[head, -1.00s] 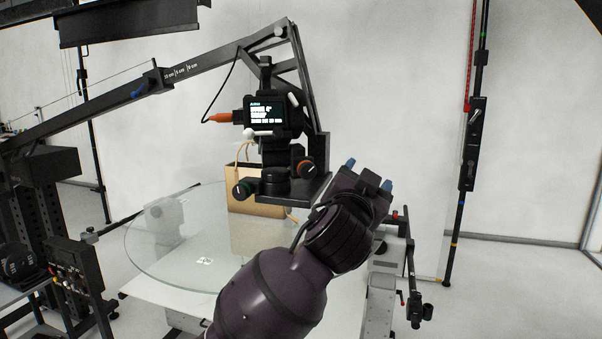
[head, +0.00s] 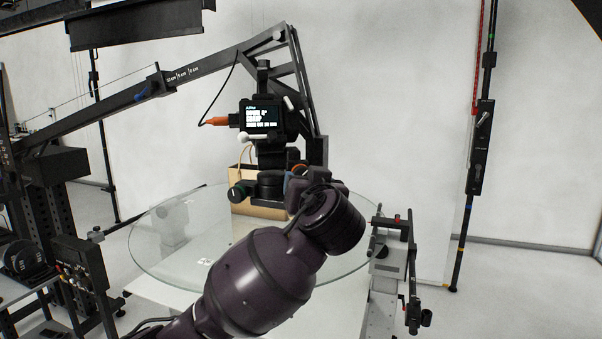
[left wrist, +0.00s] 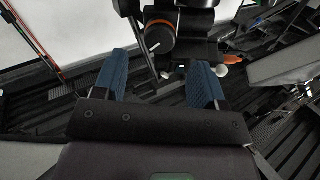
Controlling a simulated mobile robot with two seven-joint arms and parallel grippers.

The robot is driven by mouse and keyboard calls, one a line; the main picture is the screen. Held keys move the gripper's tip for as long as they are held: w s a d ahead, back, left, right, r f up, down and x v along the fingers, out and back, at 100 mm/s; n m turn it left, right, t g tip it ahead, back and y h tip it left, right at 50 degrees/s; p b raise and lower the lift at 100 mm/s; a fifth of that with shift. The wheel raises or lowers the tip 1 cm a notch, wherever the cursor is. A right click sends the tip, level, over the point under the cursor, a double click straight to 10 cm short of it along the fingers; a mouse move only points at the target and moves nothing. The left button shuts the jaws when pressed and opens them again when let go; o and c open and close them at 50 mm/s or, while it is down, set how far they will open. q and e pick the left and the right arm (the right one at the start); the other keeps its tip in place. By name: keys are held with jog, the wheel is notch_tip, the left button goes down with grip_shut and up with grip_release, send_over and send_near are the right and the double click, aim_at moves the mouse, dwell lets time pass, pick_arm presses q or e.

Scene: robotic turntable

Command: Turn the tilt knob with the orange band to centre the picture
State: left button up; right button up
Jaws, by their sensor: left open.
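The tilt knob with the orange band (left wrist: 160,38) is black with a white pointer line. In the left wrist view it lies just beyond and between my fingertips. In the head view only a sliver of its orange band (head: 299,168) shows behind my gripper. My left gripper (left wrist: 160,73) is open, with a blue fingertip on each side of the knob's line; I cannot tell if either touches it. In the head view my left gripper (head: 297,184) is at the camera head's right side. The camera (head: 264,118) has a lit screen whose text is too small to read. My right gripper is not in view.
A green-banded knob (head: 238,193) sits left under the camera. A boom arm (head: 190,72) carries the camera above a round glass turntable (head: 150,262). A tan bag (head: 240,208) stands on the glass. A stand with clamps (head: 480,140) rises at the right.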

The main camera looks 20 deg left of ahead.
aim_at(301, 173)
pick_arm(q)
jog(key=shift+p+x, duration=0.55)
jog(key=shift+x, duration=3)
jog(key=shift+c, duration=0.7)
jog(key=c, duration=0.8)
